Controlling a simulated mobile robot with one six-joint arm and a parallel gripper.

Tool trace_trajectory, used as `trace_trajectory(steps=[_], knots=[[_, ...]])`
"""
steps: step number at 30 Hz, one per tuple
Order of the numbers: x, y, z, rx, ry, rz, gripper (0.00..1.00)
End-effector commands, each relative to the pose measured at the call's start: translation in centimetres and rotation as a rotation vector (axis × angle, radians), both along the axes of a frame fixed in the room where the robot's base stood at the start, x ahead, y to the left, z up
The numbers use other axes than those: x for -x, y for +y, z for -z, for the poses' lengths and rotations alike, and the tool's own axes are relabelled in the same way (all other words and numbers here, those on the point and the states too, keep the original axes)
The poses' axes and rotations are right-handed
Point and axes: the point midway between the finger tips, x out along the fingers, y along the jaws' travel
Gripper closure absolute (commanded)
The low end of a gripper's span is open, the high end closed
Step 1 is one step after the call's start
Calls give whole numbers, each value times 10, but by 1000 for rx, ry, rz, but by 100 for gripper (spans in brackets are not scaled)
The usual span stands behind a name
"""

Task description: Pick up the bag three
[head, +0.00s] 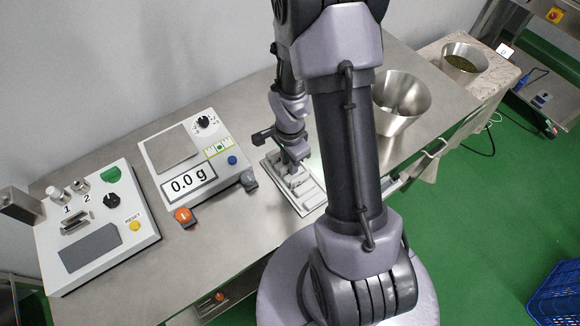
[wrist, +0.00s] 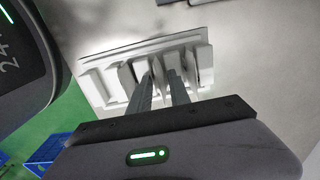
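A pale tray (wrist: 112,53) with upright dividers holds several thin white bags in the wrist view. It also shows on the steel table in the head view (head: 312,203), partly hidden by my arm. My gripper (wrist: 158,72) points down into the tray, its two fingers a small gap apart. A white bag (wrist: 157,68) shows between the fingertips; I cannot tell whether they touch it. Other white bags (wrist: 190,63) stand to the right of the fingers. No number is readable on the bags, so I cannot tell which is bag three.
Left of the tray stand a scale (head: 172,148) reading 0.0 g and a control box (head: 88,255) with buttons. A steel bowl (head: 417,118) stands to the right on the table. Another bowl (head: 462,66) holds green leaves at the far right.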

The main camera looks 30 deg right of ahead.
Motion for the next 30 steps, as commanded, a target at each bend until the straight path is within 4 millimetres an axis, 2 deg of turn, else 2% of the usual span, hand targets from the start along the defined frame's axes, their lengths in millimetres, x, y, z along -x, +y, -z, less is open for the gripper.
trace_trajectory(steps=[1,3,20,23,30], knots=[[0,0,0,0,0,0,88],[0,0,0,0,0,0,100],[0,0,-1,0,0,0,100],[-1,0,-16,1,-2,0,100],[-1,0,-81,1,-3,0,100]])
